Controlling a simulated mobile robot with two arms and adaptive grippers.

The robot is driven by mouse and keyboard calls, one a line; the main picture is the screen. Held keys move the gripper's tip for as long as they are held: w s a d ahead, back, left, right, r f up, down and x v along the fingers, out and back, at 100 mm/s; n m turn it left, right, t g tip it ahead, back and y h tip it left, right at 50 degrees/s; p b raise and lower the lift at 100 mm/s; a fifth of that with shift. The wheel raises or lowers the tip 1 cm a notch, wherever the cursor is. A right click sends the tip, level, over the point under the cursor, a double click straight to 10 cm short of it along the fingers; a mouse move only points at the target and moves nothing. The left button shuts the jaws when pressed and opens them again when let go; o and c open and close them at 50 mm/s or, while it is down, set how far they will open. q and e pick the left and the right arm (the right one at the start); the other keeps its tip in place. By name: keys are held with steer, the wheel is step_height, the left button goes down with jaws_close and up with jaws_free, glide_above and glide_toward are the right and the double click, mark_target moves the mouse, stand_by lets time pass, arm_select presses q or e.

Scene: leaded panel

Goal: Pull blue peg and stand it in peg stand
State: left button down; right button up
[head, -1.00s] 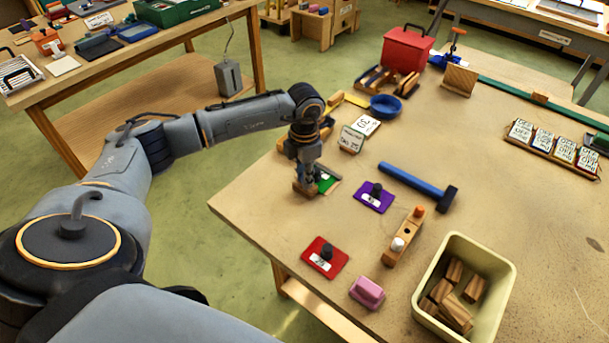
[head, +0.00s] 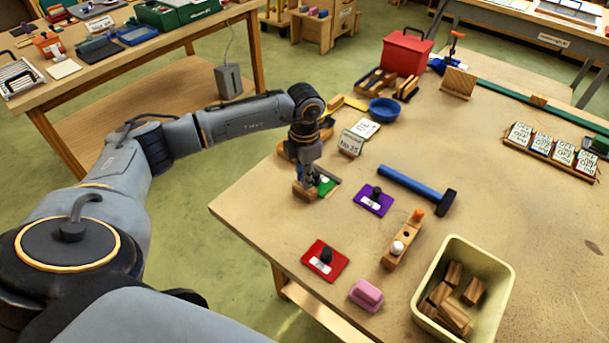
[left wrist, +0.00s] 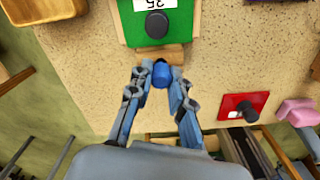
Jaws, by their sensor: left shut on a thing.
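My left gripper (head: 308,184) points down near the left edge of the table. In the left wrist view its two fingers (left wrist: 161,84) are shut on a blue peg (left wrist: 161,75). A small wooden block (left wrist: 160,54) lies right beside the peg; it also shows in the head view (head: 302,192). I cannot tell whether the peg's lower end is inside this block. A wooden bar (head: 403,240) with an orange peg and a white-topped peg stands to the right on the table; it may be the peg stand. My right gripper is not in view.
A green plate with a black knob (left wrist: 155,25) adjoins the small block. A purple plate (head: 373,199), a red plate (head: 325,261), a pink block (head: 366,295), a blue-handled hammer (head: 410,185) and a cream bin (head: 464,290) of wood blocks stand around. Bare table lies between them.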

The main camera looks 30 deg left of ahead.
arm_select(q)
steer(key=shift+r, duration=0.15)
steer(key=shift+r+p, duration=0.95)
steer(key=shift+r, duration=0.6)
steer(key=c, duration=1.7)
jaws_free()
steer(key=shift+c, duration=0.2)
jaws_close()
